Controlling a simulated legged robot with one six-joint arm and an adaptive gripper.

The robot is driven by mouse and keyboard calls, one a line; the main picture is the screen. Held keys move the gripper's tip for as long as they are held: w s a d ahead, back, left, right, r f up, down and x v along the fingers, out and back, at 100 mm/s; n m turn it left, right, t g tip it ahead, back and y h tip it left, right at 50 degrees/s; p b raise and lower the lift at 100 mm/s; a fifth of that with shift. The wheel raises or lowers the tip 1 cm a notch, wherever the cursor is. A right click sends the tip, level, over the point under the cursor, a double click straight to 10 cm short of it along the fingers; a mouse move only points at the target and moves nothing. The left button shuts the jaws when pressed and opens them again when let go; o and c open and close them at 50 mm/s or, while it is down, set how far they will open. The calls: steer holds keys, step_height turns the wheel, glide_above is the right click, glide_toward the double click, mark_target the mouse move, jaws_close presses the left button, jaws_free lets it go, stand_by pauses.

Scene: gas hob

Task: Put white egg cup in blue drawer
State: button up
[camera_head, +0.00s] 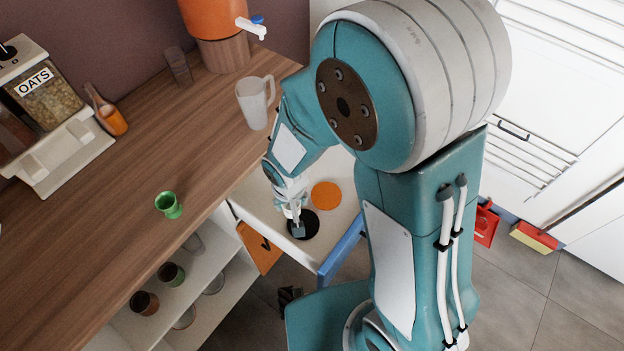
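The blue drawer (342,249) is pulled open below the wooden counter, its pale inside facing up. An orange disc (326,195) and a black disc (309,226) lie in it. My gripper (296,224) reaches down over the drawer, its tip overlapping the black disc in the picture. The fingers are small and partly hidden, so I cannot tell whether they are open or shut, or touching anything. I cannot make out a white egg cup for certain. A green egg cup (168,205) stands tilted in view on the counter, left of the drawer.
A clear jug (255,101) and an orange dispenser (213,18) stand at the counter's back. Cups (145,302) sit on shelves below. The counter's middle is clear.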

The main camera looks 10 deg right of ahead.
steer(key=w+d+f, duration=0.1)
steer(key=w+f, duration=0.2)
steer(key=w, duration=0.1)
steer(key=w+d+f, duration=0.1)
steer(key=w+f, duration=0.2)
steer(key=w, duration=0.1)
steer(key=w+d+f, duration=0.1)
steer(key=w+f, duration=0.2)
steer(key=w, duration=0.1)
steer(key=f, duration=0.2)
steer(key=shift+w+d+f, duration=0.1)
steer(key=shift+d+f, duration=0.15)
steer(key=shift+f, duration=0.05)
steer(key=shift+d+f, duration=0.35)
steer(key=shift+d, duration=0.05)
steer(key=shift+a, duration=0.2)
steer(key=o, duration=1.1)
steer(key=shift+a+f, duration=0.1)
steer(key=shift+a, duration=0.15)
steer(key=shift+o, duration=0.2)
steer(key=shift+d, duration=0.1)
steer(key=shift+d, duration=0.15)
